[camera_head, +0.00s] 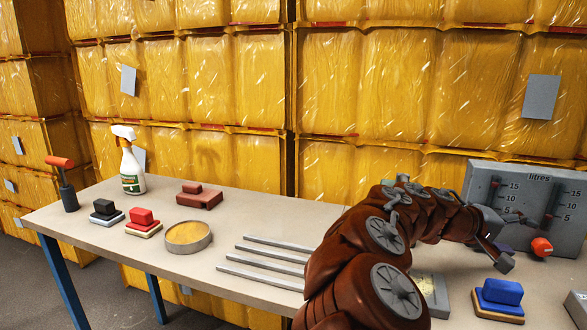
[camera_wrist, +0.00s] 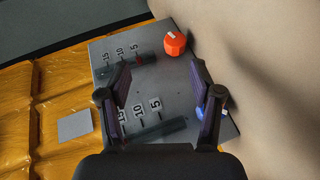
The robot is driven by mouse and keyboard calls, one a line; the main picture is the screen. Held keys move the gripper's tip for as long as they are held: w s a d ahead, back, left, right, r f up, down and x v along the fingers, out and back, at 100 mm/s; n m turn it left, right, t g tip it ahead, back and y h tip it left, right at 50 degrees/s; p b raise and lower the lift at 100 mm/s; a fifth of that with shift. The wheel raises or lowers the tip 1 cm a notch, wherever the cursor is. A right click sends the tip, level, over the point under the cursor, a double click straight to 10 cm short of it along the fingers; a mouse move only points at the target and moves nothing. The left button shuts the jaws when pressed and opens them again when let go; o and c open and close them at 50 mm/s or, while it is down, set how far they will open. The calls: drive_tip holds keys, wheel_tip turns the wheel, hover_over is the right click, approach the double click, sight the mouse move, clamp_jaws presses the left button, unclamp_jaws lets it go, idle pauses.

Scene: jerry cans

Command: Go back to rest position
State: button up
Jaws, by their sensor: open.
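My gripper (camera_wrist: 162,92) is open and empty in the wrist view, its two dark fingers spread in front of a grey gauge panel (camera_wrist: 180,80). In the head view my brown arm reaches over the right of the table, and my gripper (camera_head: 497,255) is near the panel (camera_head: 530,190), partly hidden by my wrist. The panel is marked "litres" and has two scales. An orange-red knob (camera_head: 541,247) sits at its lower right; it also shows in the wrist view (camera_wrist: 174,43), apart from the fingers. A blue part (camera_wrist: 204,113) is partly hidden behind one finger.
On the table (camera_head: 235,215) stand a spray bottle (camera_head: 131,170), stamp-like blocks in black (camera_head: 105,212), red (camera_head: 143,222), brown (camera_head: 199,195) and blue (camera_head: 500,298), a round tin (camera_head: 187,237) and several metal bars (camera_head: 265,257). Yellow wrapped stacks (camera_head: 380,80) stand behind.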

drive_tip(key=shift+s+d+y, duration=0.15)
drive_tip(key=shift+s+d, duration=0.2)
drive_tip(key=shift+d, duration=0.3)
drive_tip(key=shift+s+d+y, duration=0.15)
drive_tip(key=shift+s+d, duration=0.15)
drive_tip(key=shift+d, duration=0.3)
drive_tip(key=s+a+r+m+g+y+p, duration=0.1)
drive_tip(key=s+a+r+y+p, duration=0.2)
drive_tip(key=s+p, duration=0.3)
drive_tip(key=s+a+r+m+g+y+p, duration=0.1)
drive_tip(key=s+a+r+m+y+p, duration=0.15)
drive_tip(key=s+p, duration=0.35)
drive_tip(key=s+a+r+n+y+p, duration=0.2)
drive_tip(key=s+a+y+p, duration=0.2)
drive_tip(key=s+a+p, duration=0.4)
drive_tip(key=s+a+r+n+g+y+p, duration=0.1)
drive_tip(key=s+a+y+p, duration=0.3)
drive_tip(key=a, duration=1.1)
drive_tip(key=s+r+n+p, duration=0.1)
drive_tip(key=s+p, duration=0.2)
drive_tip(key=s, duration=0.2)
drive_tip(key=shift+s+p, duration=0.35)
drive_tip(key=shift+s, duration=0.05)
drive_tip(key=shift+d+r+y, duration=0.1)
drive_tip(key=shift+y, duration=0.15)
